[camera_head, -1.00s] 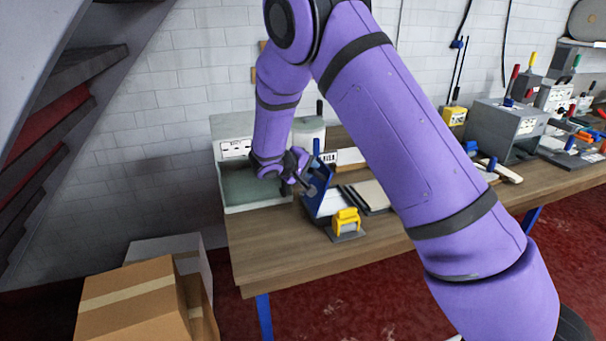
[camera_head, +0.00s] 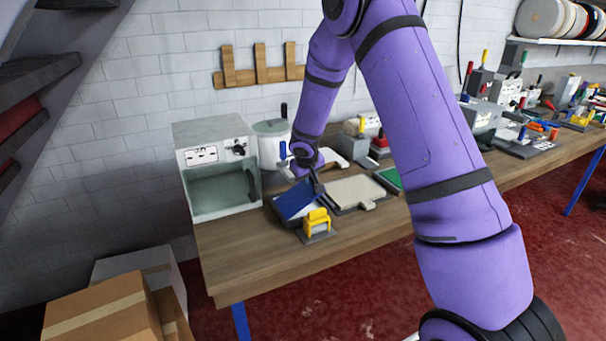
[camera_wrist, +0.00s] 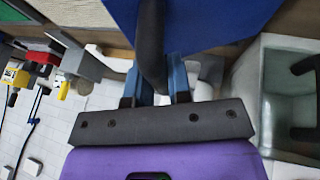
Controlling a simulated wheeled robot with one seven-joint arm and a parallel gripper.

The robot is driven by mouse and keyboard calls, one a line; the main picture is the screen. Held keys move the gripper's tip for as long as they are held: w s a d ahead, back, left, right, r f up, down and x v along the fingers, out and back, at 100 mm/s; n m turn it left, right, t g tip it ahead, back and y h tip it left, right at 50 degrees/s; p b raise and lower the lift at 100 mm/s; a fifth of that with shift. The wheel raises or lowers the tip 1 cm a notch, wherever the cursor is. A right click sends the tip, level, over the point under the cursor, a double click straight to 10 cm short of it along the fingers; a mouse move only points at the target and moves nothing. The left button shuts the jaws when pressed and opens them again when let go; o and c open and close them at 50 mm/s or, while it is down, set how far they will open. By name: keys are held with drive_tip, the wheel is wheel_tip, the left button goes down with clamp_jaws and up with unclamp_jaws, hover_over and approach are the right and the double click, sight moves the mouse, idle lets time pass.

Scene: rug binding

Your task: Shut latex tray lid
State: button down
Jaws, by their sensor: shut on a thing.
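The blue lid (camera_head: 296,199) of the latex tray is tilted, low over its dark tray base (camera_head: 292,221) on the wooden bench. Little of the tray's inside shows beneath it. My gripper (camera_head: 318,187) is at the lid's right upper edge, with the arm reaching down from above. In the wrist view, my gripper (camera_wrist: 158,88) is shut on the lid's dark bar handle (camera_wrist: 150,40), with the blue lid (camera_wrist: 205,20) just beyond. I cannot tell whether the lid touches the tray rim.
A yellow clamp-like block (camera_head: 316,221) stands close in front of the lid. A beige flat panel (camera_head: 352,192) lies to the right. A grey oven-like box (camera_head: 217,165) and a white pot (camera_head: 272,145) stand behind. The bench (camera_head: 250,255) is clear at the front left.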

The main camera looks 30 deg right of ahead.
drive_tip(key=shift+d+f+m+y, duration=0.3)
drive_tip(key=shift+d+f+y, duration=0.6)
drive_tip(key=shift+d+f, duration=0.1)
drive_tip(key=shift+d+f+y, duration=0.35)
drive_tip(key=shift+f+y, duration=0.2)
drive_tip(key=shift+f, duration=0.15)
drive_tip(key=shift+d+f+y, duration=0.3)
drive_tip(key=shift+f+y, duration=0.25)
drive_tip(key=shift+f, duration=0.4)
drive_tip(key=shift+d+f, duration=0.25)
drive_tip(key=shift+f, duration=0.3)
drive_tip(key=shift+s+f, duration=0.1)
drive_tip(key=shift+f, duration=0.05)
drive_tip(key=c, duration=1.1)
unclamp_jaws()
drive_tip(key=shift+o, duration=0.2)
drive_tip(key=v, duration=1)
drive_tip(key=shift+r, duration=0.4)
